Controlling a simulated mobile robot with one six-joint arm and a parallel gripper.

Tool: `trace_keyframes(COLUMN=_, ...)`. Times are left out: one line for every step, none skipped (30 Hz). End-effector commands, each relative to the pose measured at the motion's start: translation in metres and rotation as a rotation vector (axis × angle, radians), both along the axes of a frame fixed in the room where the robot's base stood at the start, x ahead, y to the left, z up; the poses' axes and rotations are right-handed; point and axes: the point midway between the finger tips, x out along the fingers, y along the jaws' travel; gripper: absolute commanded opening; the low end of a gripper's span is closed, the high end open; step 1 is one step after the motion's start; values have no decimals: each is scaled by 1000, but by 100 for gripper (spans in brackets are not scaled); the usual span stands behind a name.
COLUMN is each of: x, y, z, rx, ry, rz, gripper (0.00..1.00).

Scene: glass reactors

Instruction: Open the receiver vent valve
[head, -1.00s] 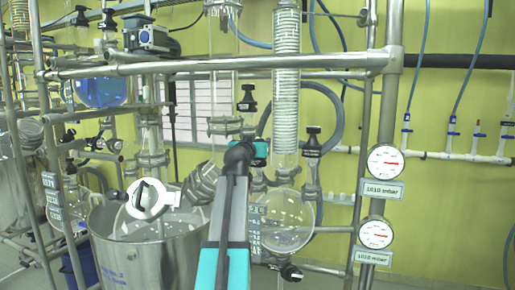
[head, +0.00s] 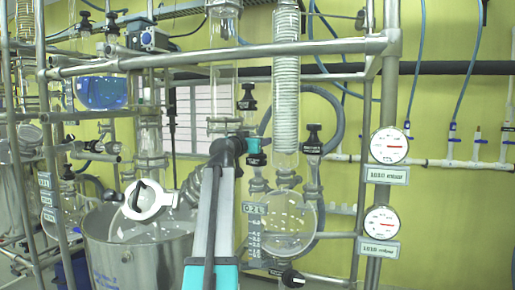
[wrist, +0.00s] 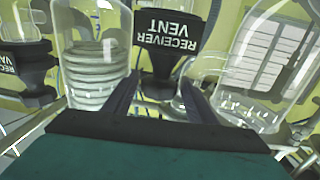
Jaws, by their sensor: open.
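The receiver vent valve shows in the wrist view as a black knob (wrist: 166,40) with an upside-down RECEIVER VENT label. My gripper (wrist: 164,92) is open, with its two dark fingers spread below and to either side of the knob's narrower lower part. I cannot tell whether either finger touches it.
The coil condenser (wrist: 95,70) stands close on the left in the wrist view, with another black labelled knob (wrist: 28,68) beyond it. A clear glass tube (wrist: 265,65) is close on the right. A round glass receiver (head: 289,229) hangs below the condenser in the head view.

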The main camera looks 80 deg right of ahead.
Motion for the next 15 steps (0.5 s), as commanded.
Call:
trace_keyframes(x=1, y=-1, z=-3, rx=-1, ry=1, rz=-10, gripper=52)
trace_keyframes(x=1, y=-1, z=-3, rx=-1, ry=1, rz=-16, gripper=52)
trace_keyframes(x=1, y=-2, z=-3, rx=0, ry=1, rz=-25, gripper=52)
trace_keyframes(x=1, y=-2, z=-3, rx=0, ry=1, rz=-32, gripper=52)
trace_keyframes(x=1, y=-2, z=-3, rx=0, ry=1, rz=-38, gripper=52)
trace_keyframes(x=2, y=-2, z=-3, rx=-1, ry=0, rz=-46, gripper=52)
trace_keyframes(x=2, y=-1, z=-3, rx=-1, ry=1, rz=-53, gripper=52)
trace_keyframes(x=1, y=-1, z=-3, rx=-1, ry=2, rz=-60, gripper=52)
trace_keyframes(x=1, y=-1, z=-2, rx=0, ry=0, rz=-67, gripper=52)
trace_keyframes(x=1, y=-1, z=-2, rx=-1, ry=1, rz=-71, gripper=52)
trace_keyframes(x=1, y=-1, z=-1, rx=-2, ry=0, rz=-75, gripper=52)
trace_keyframes(x=0, y=0, z=-1, rx=-2, ry=0, rz=-78, gripper=52)
trace_keyframes(x=0, y=0, z=0, rx=-2, ry=0, rz=-80, gripper=52)
trace_keyframes(x=0, y=0, z=0, rx=-2, ry=0, rz=-81, gripper=52)
trace_keyframes(x=0, y=0, z=1, rx=-2, ry=0, rz=-82, gripper=52)
